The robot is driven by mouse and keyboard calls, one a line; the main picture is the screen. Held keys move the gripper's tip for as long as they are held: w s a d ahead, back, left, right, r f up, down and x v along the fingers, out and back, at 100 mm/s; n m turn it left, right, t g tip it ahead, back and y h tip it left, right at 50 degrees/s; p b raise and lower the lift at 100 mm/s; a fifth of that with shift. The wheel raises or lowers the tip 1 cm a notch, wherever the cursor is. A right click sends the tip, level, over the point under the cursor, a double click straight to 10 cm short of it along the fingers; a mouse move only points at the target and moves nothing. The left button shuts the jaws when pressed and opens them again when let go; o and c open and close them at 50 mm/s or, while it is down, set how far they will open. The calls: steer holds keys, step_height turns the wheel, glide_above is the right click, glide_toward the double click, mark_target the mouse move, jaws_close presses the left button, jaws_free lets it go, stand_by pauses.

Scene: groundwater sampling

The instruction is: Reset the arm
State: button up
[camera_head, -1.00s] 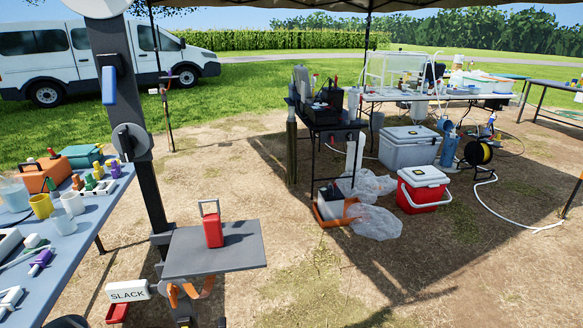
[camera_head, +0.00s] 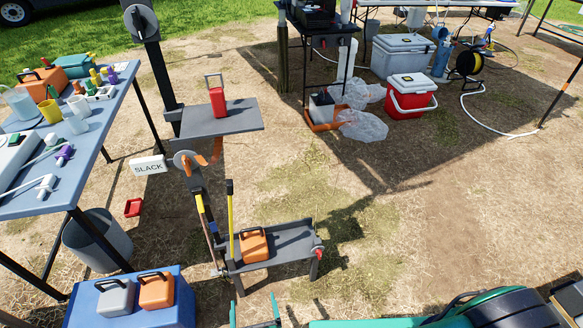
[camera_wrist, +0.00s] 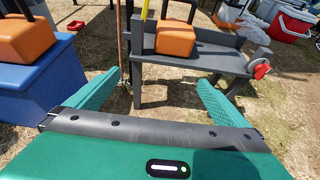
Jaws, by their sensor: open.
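My gripper (camera_wrist: 160,98) is open and empty in the wrist view, its two green fingers spread wide. In the head view my gripper (camera_head: 256,312) shows at the bottom edge, in front of a low grey bench (camera_head: 291,240). An orange box with a dark handle (camera_head: 254,246) stands on the bench, apart from the fingers. The orange box also shows in the wrist view (camera_wrist: 175,39), beyond and between the fingertips. Part of my green arm shows at the bottom right of the head view.
A blue chest (camera_head: 130,308) with a grey box (camera_head: 116,298) and an orange box (camera_head: 156,290) stands left. A grey shelf (camera_head: 220,121) on a post holds a red box (camera_head: 217,102). A white SLACK sign (camera_head: 149,165) hangs below. Open ground (camera_head: 430,220) lies right.

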steer(key=w+d+r+m+g+h, duration=0.1)
steer(key=w+d+r+m+h, duration=0.3)
steer(key=w+r+m, duration=0.4)
steer(key=w+d+r+m+g+h, duration=0.1)
steer(key=w+d+r+m+h, duration=0.35)
steer(key=w+r, duration=0.55)
steer(key=w+d+r+m+g+h, duration=0.1)
steer(key=w+d+r+m+g, duration=0.2)
steer(key=d+r+m, duration=0.5)
steer(key=w+d+r+m+g+h, duration=0.1)
steer(key=w+d+r+m+g, duration=0.3)
steer(key=d+r, duration=0.7)
steer(key=s+d+r+m+g+y, duration=0.2)
steer(key=s+d+r+m, duration=0.45)
steer(key=d, duration=0.45)
steer(key=s+d+r+m+g+y, duration=0.1)
steer(key=s+d+r+m+g, duration=0.1)
steer(key=s+d+r+m, duration=0.55)
steer(key=s+d+r+m+y, duration=0.2)
steer(key=s+d+r+m, duration=0.1)
steer(key=s, duration=0.7)
steer(key=s+d+r+m+y, duration=0.2)
steer(key=s+d+r, duration=0.3)
steer(key=s, duration=0.5)
steer(key=shift+s+m+y, duration=0.25)
steer(key=shift+m+y, duration=0.1)
steer(key=shift+m, duration=0.4)
